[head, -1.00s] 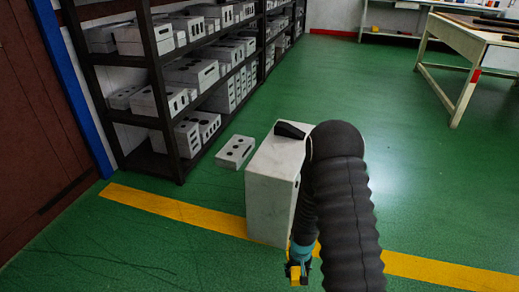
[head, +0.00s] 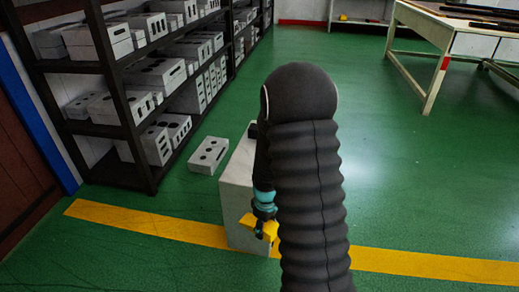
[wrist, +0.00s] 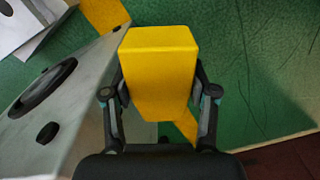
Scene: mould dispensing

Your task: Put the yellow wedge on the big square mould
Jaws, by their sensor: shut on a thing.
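The yellow wedge (wrist: 158,85) sits between the two fingers of my gripper (wrist: 160,98) in the wrist view, with one finger against each side. In the head view it shows as a small yellow shape (head: 270,230) below my gripper (head: 264,212). A large pale block (head: 235,190) stands on the floor just beyond and left of the wedge, partly hidden by my arm.
A smaller pale mould (head: 208,155) with round holes lies on the floor left of the large block. A dark shelf (head: 110,128) full of pale moulds stands at the left. A table (head: 445,35) is at the upper right. Green floor is open at the right.

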